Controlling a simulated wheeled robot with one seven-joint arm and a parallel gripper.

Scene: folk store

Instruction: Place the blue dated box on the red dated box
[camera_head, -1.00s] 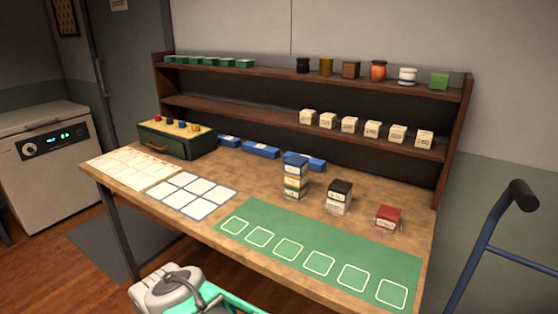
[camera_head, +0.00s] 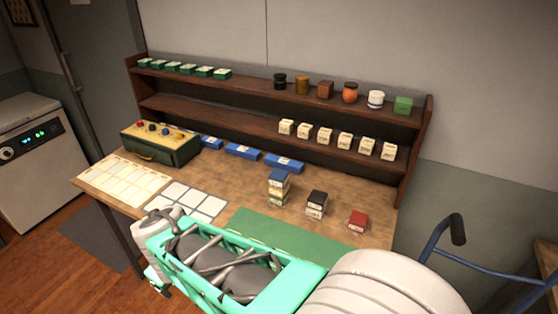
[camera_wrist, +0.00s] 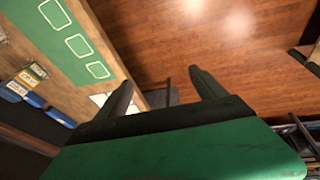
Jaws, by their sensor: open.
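The blue dated box (camera_head: 279,175) tops a stack of small boxes on the table, with yellow and white bands below it. The red dated box (camera_head: 357,221) sits alone on the table, to the right of a black-topped stack (camera_head: 315,203). My gripper (camera_wrist: 160,77) is open and empty in the wrist view, with bare floor showing between its fingers. It is apart from both boxes. In the head view my arm covers the table's front.
A green mat (camera_head: 290,237) with outlined squares lies in front of the boxes, partly hidden by my arm. Blue trays (camera_head: 242,151) and a green case (camera_head: 160,143) stand behind. A two-tier shelf (camera_head: 235,116) closes the back. A blue-railed cart (camera_head: 500,273) stands right.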

